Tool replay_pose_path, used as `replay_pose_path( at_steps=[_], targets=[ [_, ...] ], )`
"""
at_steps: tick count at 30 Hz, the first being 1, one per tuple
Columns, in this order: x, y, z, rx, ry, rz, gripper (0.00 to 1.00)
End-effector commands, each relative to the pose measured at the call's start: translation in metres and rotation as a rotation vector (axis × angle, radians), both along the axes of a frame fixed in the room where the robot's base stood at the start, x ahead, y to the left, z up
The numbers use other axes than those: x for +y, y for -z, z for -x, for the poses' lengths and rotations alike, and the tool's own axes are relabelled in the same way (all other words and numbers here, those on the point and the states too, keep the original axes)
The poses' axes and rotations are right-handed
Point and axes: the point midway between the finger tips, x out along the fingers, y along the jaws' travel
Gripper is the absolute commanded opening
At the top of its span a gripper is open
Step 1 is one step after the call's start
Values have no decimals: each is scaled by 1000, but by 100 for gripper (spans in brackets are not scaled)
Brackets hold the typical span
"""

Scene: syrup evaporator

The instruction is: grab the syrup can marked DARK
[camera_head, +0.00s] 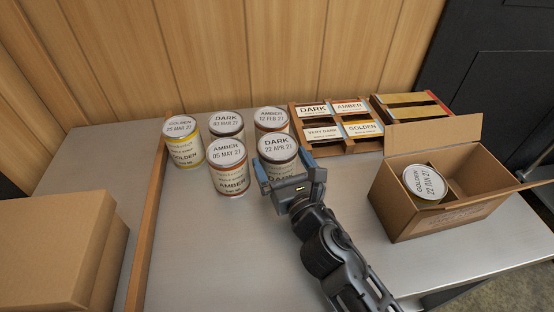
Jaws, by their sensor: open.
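Two cans marked DARK stand upright on the metal table. The nearer DARK can (279,151), dated 22 APR 21, stands at the front right of the group. The other DARK can (227,124), dated 03 MAR 21, stands in the back row. My gripper (283,172) is open, with its two fingers on either side of the nearer DARK can's lower part. The fingers hide part of that can, and I cannot tell whether they touch it.
An AMBER can (228,170) stands close left of the nearer DARK can. Another AMBER can (271,121) and a GOLDEN can (184,145) stand behind. A label tray (370,146) is at back right. An open carton (413,222) holds a GOLDEN can (424,182).

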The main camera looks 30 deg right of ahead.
Motion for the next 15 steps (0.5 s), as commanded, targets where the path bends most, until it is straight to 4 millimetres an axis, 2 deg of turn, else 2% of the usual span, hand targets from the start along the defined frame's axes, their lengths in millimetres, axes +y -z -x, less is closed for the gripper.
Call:
replay_pose_path(
  at_steps=[3,6,14,15],
  targets=[
    [-2,0,-17,-1,-1,0,100],
    [-3,0,-25,-2,-1,0,100],
    [-3,0,-27,-1,-2,0,100],
    [-3,0,-27,-1,-2,0,97]
  ],
)
